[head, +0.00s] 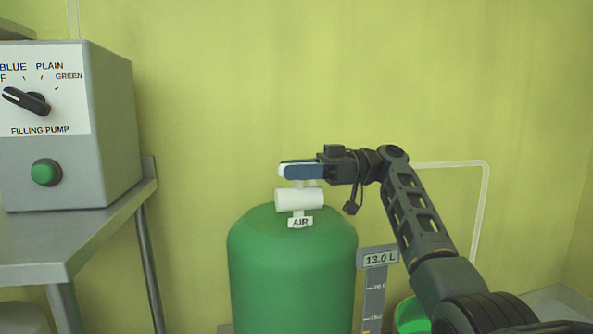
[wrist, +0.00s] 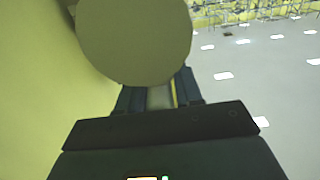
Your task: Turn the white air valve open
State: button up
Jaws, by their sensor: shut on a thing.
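The white air valve (head: 298,199) sits on top of the green tank (head: 293,270), above a small "AIR" label (head: 300,222). Its body lies crosswise and its handle (head: 284,171) is above it, with a white end showing past my fingers. My gripper (head: 303,170) reaches in from the right, level, and is shut on the handle. In the wrist view, my gripper's dark fingers (wrist: 160,97) have a pale strip between them. A large dull round shape (wrist: 135,40) hides much of that view; I cannot tell what it is. The fingers cover most of the handle.
A filling pump box (head: 70,130) with a black selector knob and green button stands on a grey bench (head: 70,235) at left. A level gauge reading 13.0 L (head: 379,260) and a green container (head: 410,315) are right of the tank. The wall (head: 230,80) is behind.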

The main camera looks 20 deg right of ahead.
jog(key=o, duration=0.8)
jog(key=shift+a, duration=0.1)
jog(key=shift+o, duration=0.2)
jog(key=shift+d, duration=0.45)
jog(key=s+d+p, duration=0.1)
jog(key=d+p, duration=0.1)
jog(key=d, duration=0.4)
jog(key=shift+s+d, duration=0.2)
jog(key=shift+d, duration=0.2)
